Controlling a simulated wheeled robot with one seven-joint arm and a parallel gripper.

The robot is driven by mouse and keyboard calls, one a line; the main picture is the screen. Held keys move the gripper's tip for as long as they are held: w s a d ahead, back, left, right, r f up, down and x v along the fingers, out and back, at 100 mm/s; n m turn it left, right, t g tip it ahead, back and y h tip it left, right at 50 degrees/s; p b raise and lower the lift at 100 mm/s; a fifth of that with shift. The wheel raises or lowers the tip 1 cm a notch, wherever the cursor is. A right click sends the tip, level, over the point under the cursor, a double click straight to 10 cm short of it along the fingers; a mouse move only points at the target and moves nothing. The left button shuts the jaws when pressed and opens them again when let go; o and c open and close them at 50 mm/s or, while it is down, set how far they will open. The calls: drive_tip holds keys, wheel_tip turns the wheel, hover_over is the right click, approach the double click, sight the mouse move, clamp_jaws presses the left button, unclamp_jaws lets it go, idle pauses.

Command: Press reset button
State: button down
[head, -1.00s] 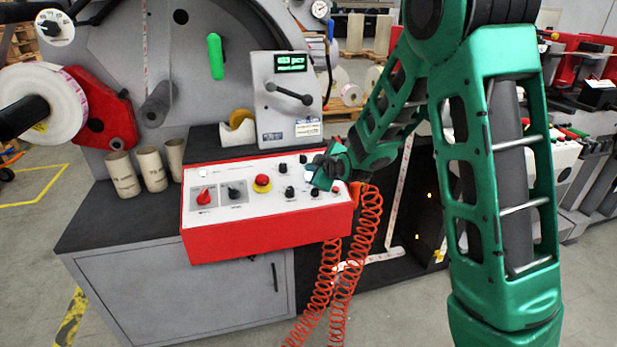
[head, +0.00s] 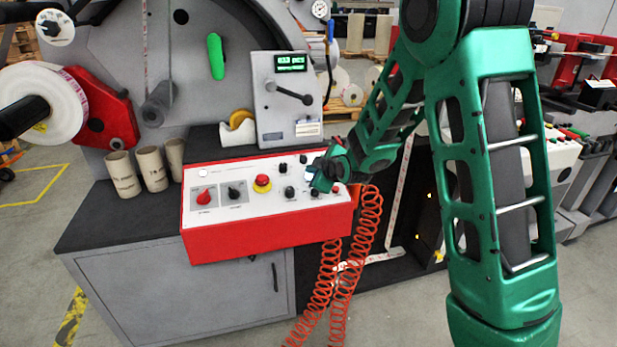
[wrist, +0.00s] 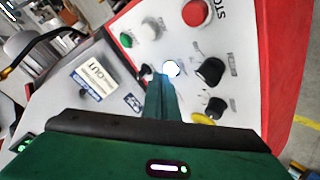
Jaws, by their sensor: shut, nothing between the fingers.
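The white control panel (head: 222,174) in a red housing carries several buttons and knobs. My gripper (head: 318,187) is over its right part, shut and empty. In the wrist view the closed fingers (wrist: 161,84) point at the panel, with their tips just beside a bright white round button (wrist: 172,68). I cannot tell whether they touch it. Another white button (wrist: 152,28) and a green button (wrist: 126,40) lie beyond, near the red STOP button (wrist: 196,12). The small labels are unreadable, so I cannot tell which button is reset.
Black knobs (wrist: 210,71) stand right of the fingers in the wrist view. A red mushroom button (head: 262,183) sits mid-panel. The counter box (head: 287,98) with a lever and green display stands behind the panel. Orange coiled cables (head: 343,262) hang at its right end.

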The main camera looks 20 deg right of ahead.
drive_tip(key=shift+w+f, duration=0.15)
drive_tip(key=shift+f, duration=0.25)
idle(0.8)
drive_tip(key=shift+s+r, duration=0.25)
drive_tip(key=shift+r, duration=0.55)
drive_tip(key=shift+s+r, duration=0.25)
drive_tip(key=shift+r, duration=0.55)
drive_tip(key=shift+s+r, duration=0.2)
drive_tip(key=shift+r, duration=0.6)
drive_tip(key=shift+s+r, duration=0.25)
drive_tip(key=shift+r, duration=0.55)
